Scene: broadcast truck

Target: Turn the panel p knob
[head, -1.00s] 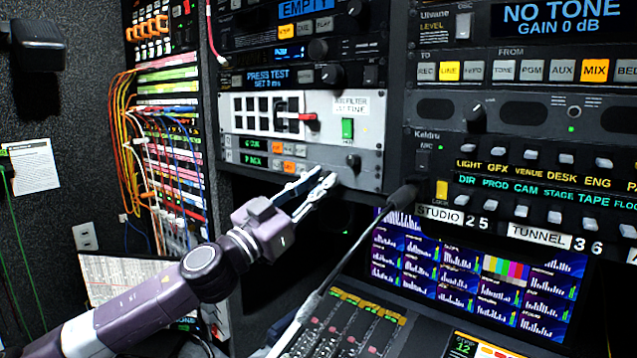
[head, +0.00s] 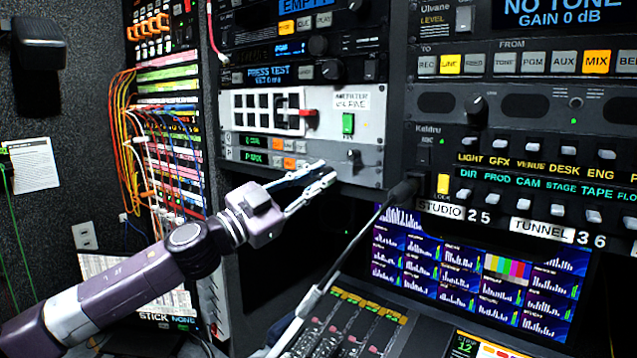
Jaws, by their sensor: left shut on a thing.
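The grey rack unit (head: 375,150) has two strips with small displays and lit buttons, marked Q above and P below. The panel P strip (head: 255,158) is the lower one. A dark knob (head: 353,157) shows at the right end, apparently in line with the upper strip. My left gripper (head: 328,176) reaches up from the lower left to the unit's lower edge. Its fingertips are shut at the right end of the P strip, where they hide the panel P knob. My right gripper is not in view.
A black microphone (head: 402,192) on a thin boom stands close to the right of my fingertips. A fader desk (head: 345,325) and a meter screen (head: 470,270) lie below right. Patch cables (head: 150,150) hang at the left.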

